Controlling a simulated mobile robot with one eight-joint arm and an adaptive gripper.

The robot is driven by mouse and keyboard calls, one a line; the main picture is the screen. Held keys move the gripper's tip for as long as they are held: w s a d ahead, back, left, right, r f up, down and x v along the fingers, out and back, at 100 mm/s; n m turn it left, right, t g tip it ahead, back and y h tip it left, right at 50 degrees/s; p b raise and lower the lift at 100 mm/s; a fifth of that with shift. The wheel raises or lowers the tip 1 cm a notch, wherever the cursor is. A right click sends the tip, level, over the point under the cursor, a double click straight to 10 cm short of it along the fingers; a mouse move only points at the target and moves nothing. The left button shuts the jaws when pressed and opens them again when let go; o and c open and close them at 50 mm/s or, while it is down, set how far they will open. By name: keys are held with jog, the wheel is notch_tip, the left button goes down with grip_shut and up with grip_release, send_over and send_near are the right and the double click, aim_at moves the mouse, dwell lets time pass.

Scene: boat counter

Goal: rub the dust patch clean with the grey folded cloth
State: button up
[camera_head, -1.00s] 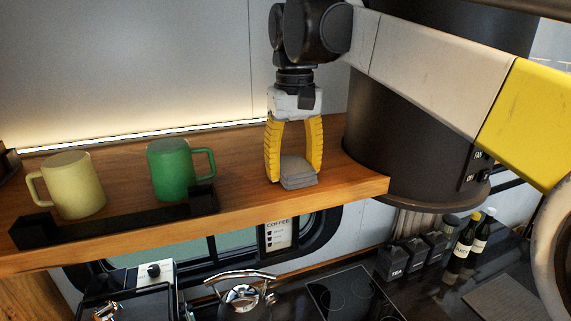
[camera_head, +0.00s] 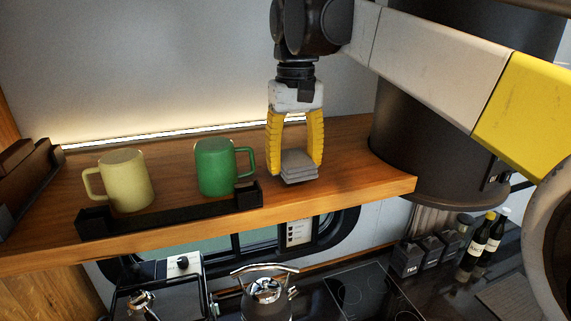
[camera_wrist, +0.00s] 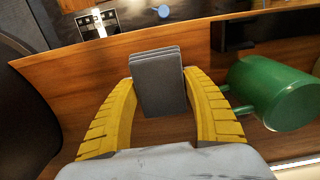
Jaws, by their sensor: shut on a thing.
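The grey folded cloth (camera_head: 299,166) is held between the yellow fingers of my gripper (camera_head: 297,160) at the right part of the wooden shelf. It also shows in the wrist view (camera_wrist: 159,82), where the fingers of my gripper (camera_wrist: 162,90) press its two sides. The cloth is at or just above the shelf top; I cannot tell if it touches. I see no dust patch on the visible wood in either view; the cloth or gripper may hide it.
A green mug (camera_head: 215,167) stands left of my gripper, and a yellow mug (camera_head: 126,180) stands further left. A low black rack (camera_head: 170,212) lies along the shelf's front edge. A large dark cylinder (camera_head: 425,150) stands at the right. A kettle (camera_head: 268,284) is below.

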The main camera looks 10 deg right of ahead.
jog(key=shift+w+d+r+p, duration=0.15)
jog(key=shift+d+r+p, duration=0.45)
jog(key=shift+r, duration=0.35)
jog(key=r+p, duration=0.2)
jog(key=r, duration=0.1)
jog(key=shift+a, duration=0.35)
jog(key=shift+d+r+p, duration=0.25)
jog(key=shift+r+p, duration=0.15)
jog(key=shift+p, duration=0.05)
jog(key=shift+a, duration=0.1)
